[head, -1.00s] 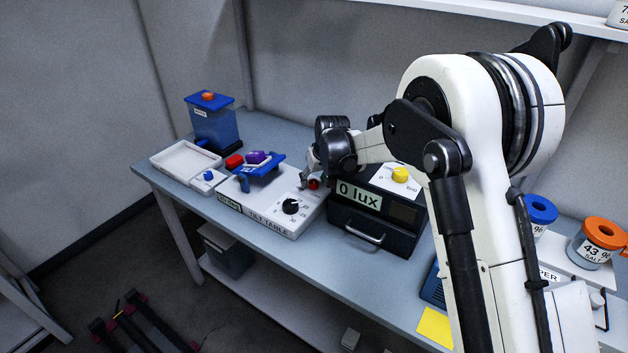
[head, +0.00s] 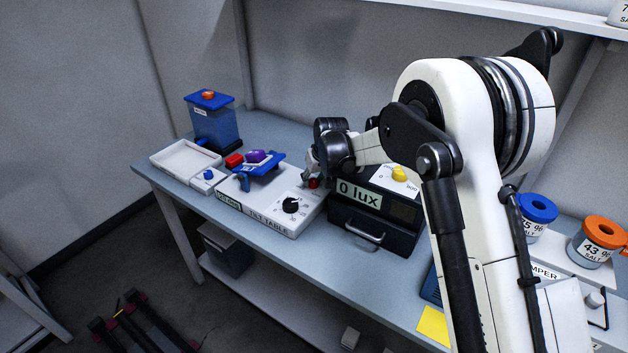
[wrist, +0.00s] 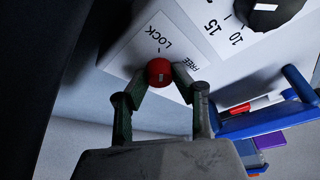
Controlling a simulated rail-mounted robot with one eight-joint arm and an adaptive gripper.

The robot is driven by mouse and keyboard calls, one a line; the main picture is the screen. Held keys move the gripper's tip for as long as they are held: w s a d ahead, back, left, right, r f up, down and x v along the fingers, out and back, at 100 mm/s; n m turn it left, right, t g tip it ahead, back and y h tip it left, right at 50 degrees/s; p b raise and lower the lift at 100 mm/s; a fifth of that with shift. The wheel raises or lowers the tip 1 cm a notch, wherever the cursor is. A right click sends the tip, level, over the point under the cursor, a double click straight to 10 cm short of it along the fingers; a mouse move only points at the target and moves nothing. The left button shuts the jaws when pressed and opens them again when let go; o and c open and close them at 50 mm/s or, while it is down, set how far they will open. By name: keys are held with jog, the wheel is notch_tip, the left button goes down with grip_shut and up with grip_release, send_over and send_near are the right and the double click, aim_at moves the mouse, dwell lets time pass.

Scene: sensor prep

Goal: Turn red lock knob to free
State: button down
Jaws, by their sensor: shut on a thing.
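The red lock knob (wrist: 159,72) sits on the white face of the tilt table (wrist: 215,70), beside the printed words LOCK and FREE. In the wrist view its pale mark points roughly toward LOCK. My gripper (wrist: 160,80) is shut on the red knob, one finger on each side of it. In the head view the red knob (head: 314,183) shows just below my gripper (head: 311,172), at the right end of the tilt table (head: 262,228). The fingertips are small there and partly hidden by the wrist.
A black dial (head: 290,205) is left of the red knob. The tilt table's blue platform (head: 262,166) carries a purple piece (head: 255,156). A dark box reading 0 lux (head: 372,222) stands close on the right. A white tray (head: 165,166) and a blue-lidded container (head: 214,128) are farther left.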

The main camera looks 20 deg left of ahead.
jog(key=shift+f, duration=0.1)
jog(key=m+h+b, duration=0.1)
jog(key=m+b, duration=0.2)
jog(key=shift+s+f+m+t, duration=0.1)
jog(key=shift+m+t, duration=0.3)
jog(key=m+h+b, duration=0.1)
jog(key=m, duration=0.1)
jog(key=m+h+b, duration=0.1)
jog(key=m+b, duration=0.1)
jog(key=m, duration=0.1)
jog(key=shift+a+t+b, duration=0.1)
jog(key=shift+t+b, duration=0.2)
jog(key=m+h+b, duration=0.1)
jog(key=m+h, duration=0.1)
jog(key=m, duration=0.2)
jog(key=shift+m+b, duration=0.3)
jog(key=shift+m, duration=0.1)
jog(key=m+g+h, duration=0.1)
jog(key=m, duration=0.3)
jog(key=shift+a+b, duration=0.1)
jog(key=shift+b, duration=0.3)
jog(key=shift+h, duration=0.3)
jog(key=c, duration=1.4)
grip_release()
jog(key=shift+r, duration=0.2)
